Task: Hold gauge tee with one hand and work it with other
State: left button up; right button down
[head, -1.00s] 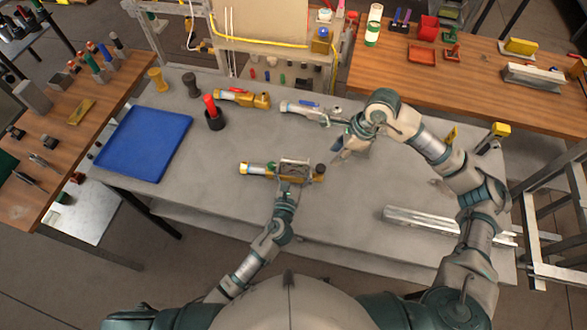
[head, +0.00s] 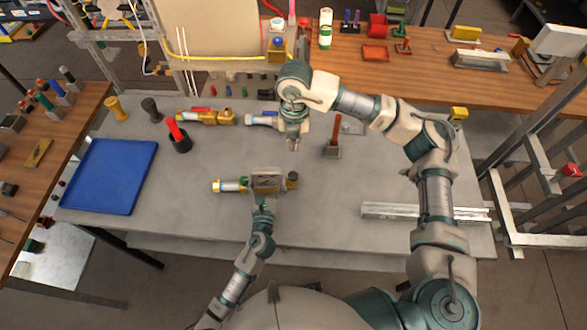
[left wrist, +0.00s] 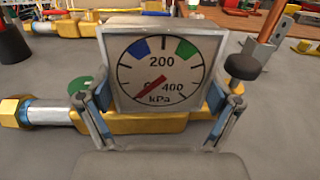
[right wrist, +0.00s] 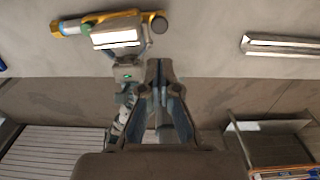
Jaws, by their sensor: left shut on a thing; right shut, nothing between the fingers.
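The gauge tee (head: 230,186) has a yellow body along the bench and a square gauge. In the left wrist view the gauge face (left wrist: 160,65) reads in kPa, with its needle at the low end near 0. A black round knob (left wrist: 243,67) stands at its right and a green disc (left wrist: 80,86) at its left. My left gripper (head: 265,192) is shut on the gauge housing, one finger on each side. My right gripper (head: 293,146) is shut and empty, behind and slightly right of the tee, apart from it. The tee also shows in the right wrist view (right wrist: 72,27).
Two similar fittings (head: 205,117) (head: 262,120) lie behind on the grey bench. A blue tray (head: 110,176) and a black cup with a red handle (head: 180,139) are left. A brown-handled block (head: 333,145) stands right, metal rails (head: 425,212) front right.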

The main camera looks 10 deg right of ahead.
aim_at(294, 175)
dwell(0.4)
notch_tip(294, 175, down, 14)
dwell(0.5)
jog(key=shift+f, duration=1.25)
notch_tip(294, 175, up, 14)
jog(key=shift+r, duration=0.15)
jog(key=shift+w, duration=0.1)
dwell(0.8)
